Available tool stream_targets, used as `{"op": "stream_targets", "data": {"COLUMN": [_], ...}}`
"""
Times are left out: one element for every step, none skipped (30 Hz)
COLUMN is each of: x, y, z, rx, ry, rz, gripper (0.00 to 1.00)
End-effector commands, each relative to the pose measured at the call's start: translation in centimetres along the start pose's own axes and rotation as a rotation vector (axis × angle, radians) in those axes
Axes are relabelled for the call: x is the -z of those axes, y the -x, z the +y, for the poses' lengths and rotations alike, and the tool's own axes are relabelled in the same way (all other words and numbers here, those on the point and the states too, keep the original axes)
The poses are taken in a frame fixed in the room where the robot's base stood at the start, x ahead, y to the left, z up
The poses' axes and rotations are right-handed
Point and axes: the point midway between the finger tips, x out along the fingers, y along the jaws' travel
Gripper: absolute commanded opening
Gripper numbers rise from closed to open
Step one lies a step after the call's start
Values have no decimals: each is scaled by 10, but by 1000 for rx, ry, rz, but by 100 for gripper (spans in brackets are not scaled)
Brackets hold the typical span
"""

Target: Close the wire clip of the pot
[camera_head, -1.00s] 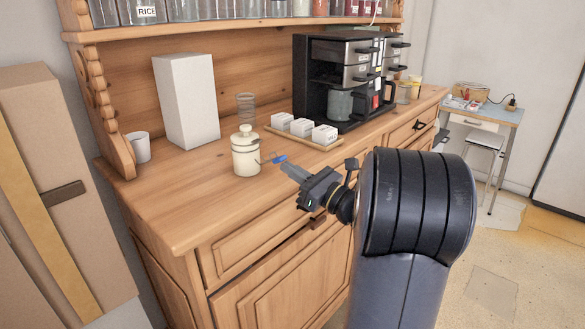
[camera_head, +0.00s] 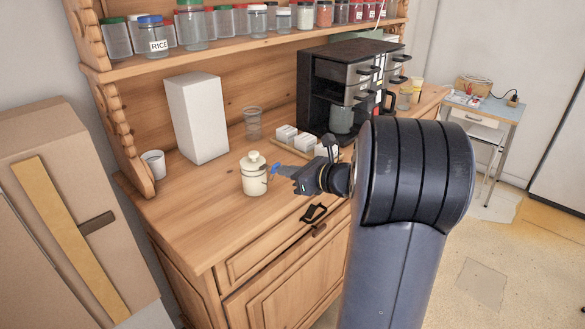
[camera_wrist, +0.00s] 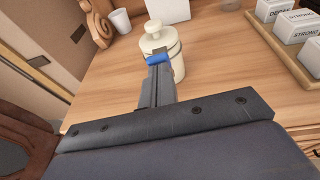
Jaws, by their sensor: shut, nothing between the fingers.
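The cream pot (camera_head: 254,180) stands upright on the dresser top with its knobbed lid on. It also shows in the wrist view (camera_wrist: 178,66). The blue tab (camera_head: 275,169) of its wire clip stands out on the pot's right side in the head view. In the wrist view the blue tab (camera_wrist: 160,58) lies in front of the pot's upper body, at my fingertips. The thin wire is hard to make out. My gripper (camera_head: 279,173) is shut and empty, its tips at the tab; I cannot tell whether they touch it. The fingers also show in the wrist view (camera_wrist: 159,72).
A tray (camera_head: 300,152) with small white boxes and a black coffee machine (camera_head: 318,95) stand behind and right. A white box (camera_head: 197,117), a cup (camera_head: 154,164) and a glass (camera_head: 252,123) stand farther back. The dresser top left of the pot is clear.

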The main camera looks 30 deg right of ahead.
Motion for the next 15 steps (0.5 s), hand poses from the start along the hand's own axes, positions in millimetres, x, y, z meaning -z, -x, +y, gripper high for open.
{"op": "stream_targets", "data": {"x": [-7,-9,-11,-13,-15,-17,-19,-20,-22,-23,-25,-26,-27,-28,-29], "y": [-2,-3,-5,-7,-8,-10,-11,-12,-14,-15,-16,-17,-18,-19,-20], "z": [0,0,0,0,0,0,0,0,0,0,0,0,0,0,0], "rx": [-1,-2,-2,-2,-2,-1,-1,-1,-1,-1,-1,-2,-2,-1,-1], "ry": [1,1,2,2,1,1,0,0,1,1,1,1,1,0,0], "rz": [-1,-1,-2,-2,-2,-2,-2,-2,-2,-2,-3,-3,-3,-3,-3], "gripper": [0,0,0,0,0,0,0,0,0,0,0,0,0,0,0]}}
